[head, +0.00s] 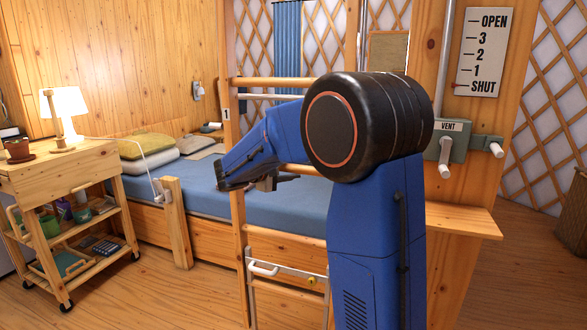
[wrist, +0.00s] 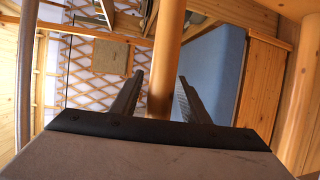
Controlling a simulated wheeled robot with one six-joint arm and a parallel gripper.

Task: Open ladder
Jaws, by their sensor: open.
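A wooden ladder-like frame stands in front of the bed, with a post (head: 238,225) marked 1 and round rungs (head: 283,83). A pale metal piece with a white handle (head: 263,268) sits low beside the post; I cannot tell whether it belongs to the ladder. My gripper (head: 250,184) is beside the post at about the height of the lower rung (head: 300,170). In the wrist view my gripper (wrist: 160,77) is open, with a round wooden bar (wrist: 168,50) running between its fingers. I cannot tell whether the fingers touch it. My arm hides part of the frame.
A blue-covered bed (head: 205,190) lies behind the frame. A wooden trolley (head: 60,190) with a lamp (head: 62,110) stands at left. A vent lever panel (head: 450,140) and scale sign (head: 482,52) are at right. A wooden ledge (head: 465,220) juts out; floor at front left is open.

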